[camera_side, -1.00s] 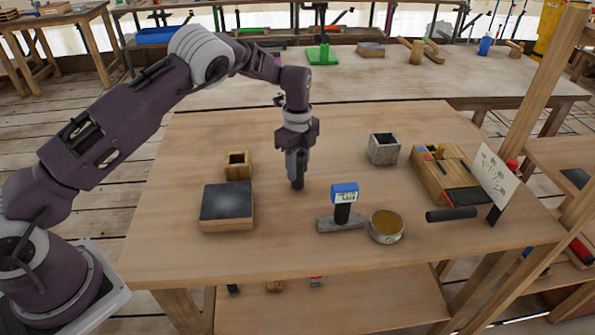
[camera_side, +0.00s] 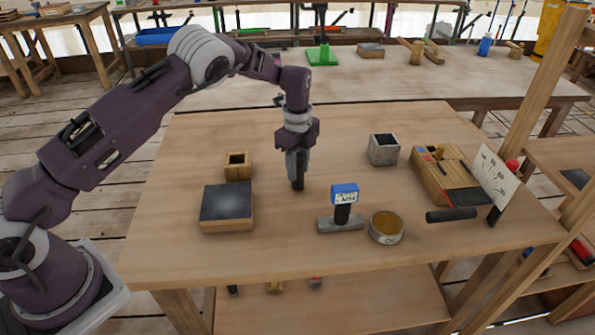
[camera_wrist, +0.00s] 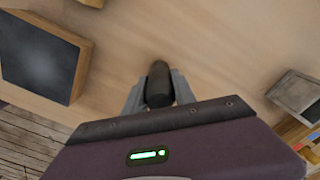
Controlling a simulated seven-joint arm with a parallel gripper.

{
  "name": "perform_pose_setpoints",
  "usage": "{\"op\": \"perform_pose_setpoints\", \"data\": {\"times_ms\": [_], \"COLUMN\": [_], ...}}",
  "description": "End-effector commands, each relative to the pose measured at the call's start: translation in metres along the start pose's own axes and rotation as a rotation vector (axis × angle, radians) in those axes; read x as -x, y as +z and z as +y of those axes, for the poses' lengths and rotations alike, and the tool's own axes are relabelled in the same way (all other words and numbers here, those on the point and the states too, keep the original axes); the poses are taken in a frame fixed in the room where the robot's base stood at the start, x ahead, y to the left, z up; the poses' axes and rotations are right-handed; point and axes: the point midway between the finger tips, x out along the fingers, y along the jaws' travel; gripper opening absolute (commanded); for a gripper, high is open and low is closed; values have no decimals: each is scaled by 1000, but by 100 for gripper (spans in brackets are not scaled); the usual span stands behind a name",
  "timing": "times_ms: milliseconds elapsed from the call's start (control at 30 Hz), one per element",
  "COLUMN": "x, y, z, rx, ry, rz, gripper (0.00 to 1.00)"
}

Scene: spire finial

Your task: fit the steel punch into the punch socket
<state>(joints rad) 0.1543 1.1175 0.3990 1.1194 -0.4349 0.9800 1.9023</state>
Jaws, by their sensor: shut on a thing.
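The steel punch is a dark, short cylinder that shows in the wrist view (camera_wrist: 158,82) and in the side view (camera_side: 298,185). My gripper (camera_side: 297,168) is shut on it and holds it pointing down, close above the bare table; I cannot tell if its lower end touches the wood. The fingers (camera_wrist: 155,98) hide its upper part. Two open-topped blocks could be the punch socket: a small wooden block with a square hole (camera_side: 238,174), left of my gripper, and a grey block with a square opening (camera_side: 384,154), to the right. No label tells which.
A dark-topped wooden block (camera_side: 227,205) lies front left of my gripper. A blue-topped stamp or hammer (camera_side: 344,193) and a round tin (camera_side: 386,228) stand front right. A wooden tool box (camera_side: 436,178), a card (camera_side: 495,178) and a black cylinder (camera_side: 451,214) are farther right. The table centre is clear.

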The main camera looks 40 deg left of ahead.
Motion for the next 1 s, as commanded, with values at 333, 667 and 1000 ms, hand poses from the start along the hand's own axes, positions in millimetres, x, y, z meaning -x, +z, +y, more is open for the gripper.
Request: {"op": "perform_pose_setpoints", "data": {"times_ms": [333,667,1000], "x": [50,102,113], "y": [0,20,138], "z": [-2,4,50], "rx": [-1,12,54], "ry": [-6,0,1], "rz": [0,1,1], "gripper": [0,0,0]}}
